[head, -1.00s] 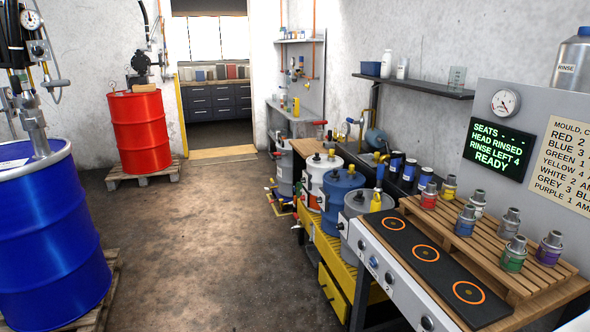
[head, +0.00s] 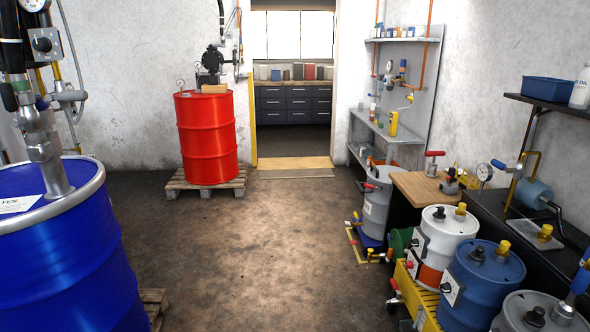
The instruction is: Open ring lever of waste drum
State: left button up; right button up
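No drum carries a label that I can read as waste. A grey drum (head: 377,214) stands low on the right by the wall bench, with a red-tipped handle (head: 371,186) near its top. I cannot tell if this handle is a ring lever or whether a ring is shut. A large blue drum (head: 65,268) with a metal rim stands at the left front, a pump tube in its top. A red drum (head: 207,140) stands at the back left. Neither of my grippers is in view.
White-and-orange (head: 441,234) and blue (head: 481,284) small drums line the right side on a yellow stand (head: 421,294). A wooden pallet (head: 206,184) carries the red drum. The middle floor (head: 250,255) is clear up to the doorway (head: 293,150).

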aim_at(366, 186)
jog(key=i, duration=1.05)
jog(key=i+z, duration=0.1)
jog(key=i, duration=1)
